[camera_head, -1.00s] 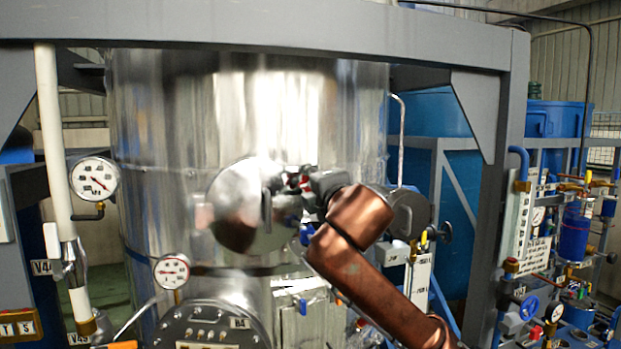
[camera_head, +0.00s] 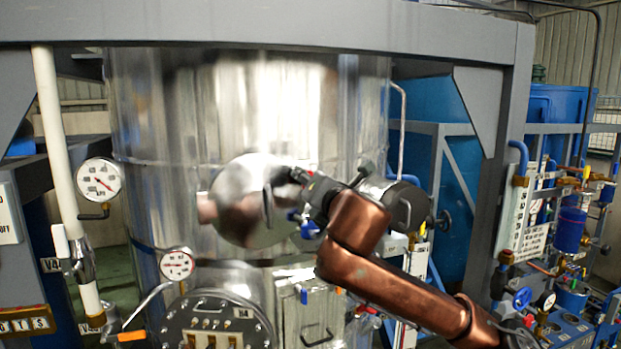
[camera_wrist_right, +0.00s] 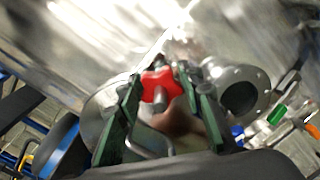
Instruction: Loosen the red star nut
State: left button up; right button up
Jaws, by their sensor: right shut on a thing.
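The red star nut (camera_wrist_right: 160,86) shows in the right wrist view, between the two dark green fingers of my right gripper (camera_wrist_right: 163,98). The gripper is shut on it. In the head view my right gripper (camera_head: 297,177) is at the right edge of the shiny round hatch cover (camera_head: 237,208) on the steel vessel. The nut is hidden there behind the gripper. My left gripper is in neither view.
A flanged pipe stub (camera_wrist_right: 242,92) stands close to the right finger. Blue-handled valves (camera_head: 308,228) sit just below the gripper. A pressure gauge (camera_head: 178,264) and a lower flanged port (camera_head: 214,322) are on the left. A grey beam (camera_head: 270,28) crosses above.

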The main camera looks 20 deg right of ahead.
jog(key=shift+w+a+f+n, duration=0.15)
jog(key=shift+f+n, duration=0.15)
jog(key=shift+f, duration=0.2)
jog(key=o, duration=1.2)
jog(key=shift+s+r, duration=0.2)
jog(key=shift+r, duration=0.15)
jog(key=s, duration=1.2)
jog(key=shift+d, duration=0.3)
